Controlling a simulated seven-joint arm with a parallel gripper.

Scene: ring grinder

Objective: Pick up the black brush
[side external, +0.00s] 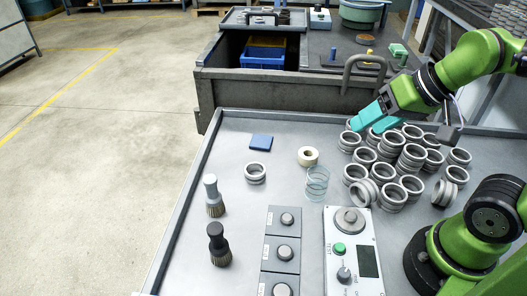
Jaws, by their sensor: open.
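The black brush (218,244) stands upright, bristles down, at the lower left of the metal table (232,150). A similar brush with a grey handle (213,195) stands just behind it. My gripper (368,118), with teal fingers, is open above the back of the pile of metal rings, far to the right of and behind the black brush. I see nothing held between the fingers.
Many grey metal rings (413,157) are heaped at the right. A blue block (261,142), a tape roll (308,156), a lone ring (255,173) and a clear cylinder (317,183) stand mid-table. A control box (367,225) and grey button panels (269,254) lie in front.

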